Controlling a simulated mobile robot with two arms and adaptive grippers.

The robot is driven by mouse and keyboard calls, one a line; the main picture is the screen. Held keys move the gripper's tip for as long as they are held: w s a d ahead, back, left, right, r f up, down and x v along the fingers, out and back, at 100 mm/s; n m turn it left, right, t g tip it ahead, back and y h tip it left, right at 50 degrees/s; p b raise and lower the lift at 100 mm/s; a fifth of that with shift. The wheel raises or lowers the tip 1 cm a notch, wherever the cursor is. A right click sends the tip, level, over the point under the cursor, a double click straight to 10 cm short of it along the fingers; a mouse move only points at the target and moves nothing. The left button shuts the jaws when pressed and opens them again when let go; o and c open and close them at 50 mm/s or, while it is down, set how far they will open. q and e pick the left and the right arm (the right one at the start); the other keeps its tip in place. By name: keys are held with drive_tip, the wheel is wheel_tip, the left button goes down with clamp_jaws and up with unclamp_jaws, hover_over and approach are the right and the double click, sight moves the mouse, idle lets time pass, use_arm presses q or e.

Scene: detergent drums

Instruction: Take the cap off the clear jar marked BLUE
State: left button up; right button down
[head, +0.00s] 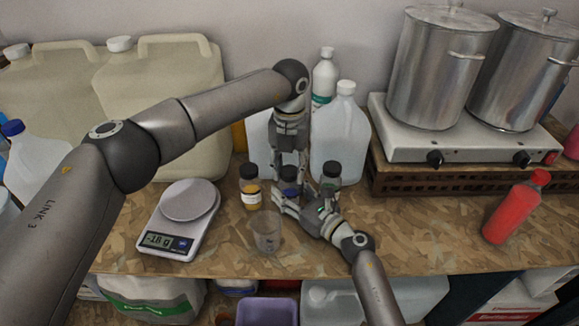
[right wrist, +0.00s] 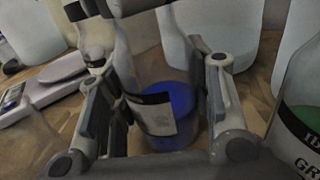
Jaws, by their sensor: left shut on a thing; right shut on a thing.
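The clear jar with blue liquid (right wrist: 172,108) stands between the fingers of my right gripper (right wrist: 165,98) in the right wrist view. Its white label is turned so that I cannot read it. In the head view the jar (head: 289,188) is mostly hidden by my grippers. My right gripper (head: 290,203) reaches in from the front right and is shut on the jar's body. My left gripper (head: 290,165) comes down from above and is shut on the jar's cap, which is largely hidden. Whether the cap is still seated on the neck I cannot tell.
An amber jar (head: 250,190) stands left of the blue one, a green-marked jar (head: 329,180) right of it. An empty glass beaker (head: 267,235) is in front, a scale (head: 175,235) further left. Large jugs (head: 342,130) stand behind. A red bottle (head: 515,208) stands far right.

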use_arm(q)
drive_tip(key=n, duration=1)
drive_tip(key=shift+n, duration=0.4)
drive_tip(key=n, duration=0.5)
drive_tip(key=shift+a+r, duration=0.1)
drive_tip(key=shift+r, duration=0.25)
drive_tip(key=shift+r, duration=0.8)
